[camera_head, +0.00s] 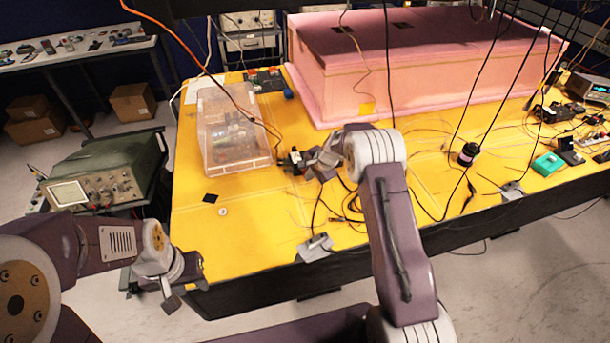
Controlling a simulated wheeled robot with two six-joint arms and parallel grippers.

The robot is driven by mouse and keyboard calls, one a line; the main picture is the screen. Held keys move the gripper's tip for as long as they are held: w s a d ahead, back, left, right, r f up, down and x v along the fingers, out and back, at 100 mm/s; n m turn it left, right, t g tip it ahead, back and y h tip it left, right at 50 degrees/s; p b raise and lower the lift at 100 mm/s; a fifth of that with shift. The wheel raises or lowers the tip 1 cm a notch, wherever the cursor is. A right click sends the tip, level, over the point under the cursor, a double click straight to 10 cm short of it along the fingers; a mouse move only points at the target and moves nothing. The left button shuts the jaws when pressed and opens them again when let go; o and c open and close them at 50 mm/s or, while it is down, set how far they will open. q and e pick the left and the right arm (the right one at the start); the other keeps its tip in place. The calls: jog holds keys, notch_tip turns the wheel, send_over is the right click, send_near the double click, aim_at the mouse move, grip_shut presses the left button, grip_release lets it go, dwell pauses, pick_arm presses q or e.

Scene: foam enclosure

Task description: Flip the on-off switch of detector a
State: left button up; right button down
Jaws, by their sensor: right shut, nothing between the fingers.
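My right gripper (298,160) is over the yellow table (255,225), close to the right side of a clear plastic box (215,130). Its fingers are shut and empty. Small dark parts sit at its tip, and I cannot tell whether a device there is touched. No label for detector a is readable, and I cannot pick out its switch. My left gripper (170,301) hangs low by the table's front left corner, away from the devices. I cannot tell whether its fingers are apart.
A large pink foam enclosure (430,75) fills the back of the table. Black cables hang down in front of it. A green oscilloscope (100,175) stands left of the table. Teal (548,164) and black devices with loose wires lie at the right. The table's front left is mostly clear.

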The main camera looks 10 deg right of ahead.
jog(key=shift+w+p, duration=0.4)
jog(key=shift+w, duration=0.1)
jog(key=shift+s+r+b, duration=0.15)
jog(key=shift+s+r, duration=0.45)
jog(key=shift+s, duration=0.2)
jog(key=shift+s+r+b, duration=0.15)
jog(key=shift+s+r, duration=0.4)
jog(key=shift+s, duration=0.2)
jog(key=b+v, duration=0.1)
jog(key=v, duration=0.8)
